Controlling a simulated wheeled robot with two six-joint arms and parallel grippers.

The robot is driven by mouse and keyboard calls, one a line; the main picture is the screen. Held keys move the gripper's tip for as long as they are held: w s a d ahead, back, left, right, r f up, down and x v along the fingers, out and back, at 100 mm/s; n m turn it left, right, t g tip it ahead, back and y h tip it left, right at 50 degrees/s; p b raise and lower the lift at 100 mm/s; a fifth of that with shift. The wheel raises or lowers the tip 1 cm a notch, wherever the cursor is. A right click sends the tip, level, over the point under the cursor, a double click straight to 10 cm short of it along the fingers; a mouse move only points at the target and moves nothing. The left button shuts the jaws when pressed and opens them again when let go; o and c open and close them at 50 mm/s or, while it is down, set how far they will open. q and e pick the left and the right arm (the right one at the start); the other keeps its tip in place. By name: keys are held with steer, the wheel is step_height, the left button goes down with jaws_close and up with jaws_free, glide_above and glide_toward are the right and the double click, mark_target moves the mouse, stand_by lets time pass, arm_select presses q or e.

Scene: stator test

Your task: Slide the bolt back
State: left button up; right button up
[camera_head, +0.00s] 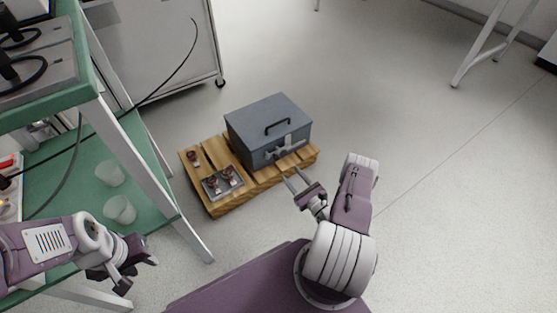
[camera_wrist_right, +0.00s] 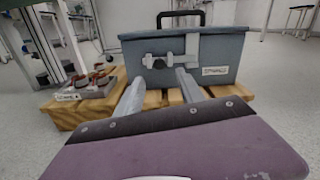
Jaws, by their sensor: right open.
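A grey metal box (camera_head: 262,135) with a black top handle stands on a wooden pallet. The bolt (camera_head: 287,146) is a light metal bar on the box's front face; it also shows in the right wrist view (camera_wrist_right: 166,61). My right gripper (camera_head: 294,176) is open and empty, its two long grey fingers pointing at the box front. In the right wrist view its fingertips (camera_wrist_right: 160,78) are just below the bolt, apparently short of it. My left gripper (camera_head: 138,272) hangs at the lower left, far from the box; its jaw opening is unclear.
A small tray (camera_head: 222,184) with red-brown parts lies on the pallet (camera_head: 240,200), left of the box. A green-shelved bench (camera_head: 75,160) with two clear cups stands at the left. A cabinet on castors is behind. The floor right of the box is clear.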

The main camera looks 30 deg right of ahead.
mark_target(278, 159)
steer(key=w+b, duration=0.2)
steer(key=w, duration=0.1)
steer(key=w+b, duration=0.1)
steer(key=w, duration=0.2)
steer(key=w+b, duration=0.2)
steer(key=w, duration=0.1)
steer(key=shift+a+b, duration=0.35)
steer(key=shift+a, duration=0.05)
jaws_close()
stand_by(0.7)
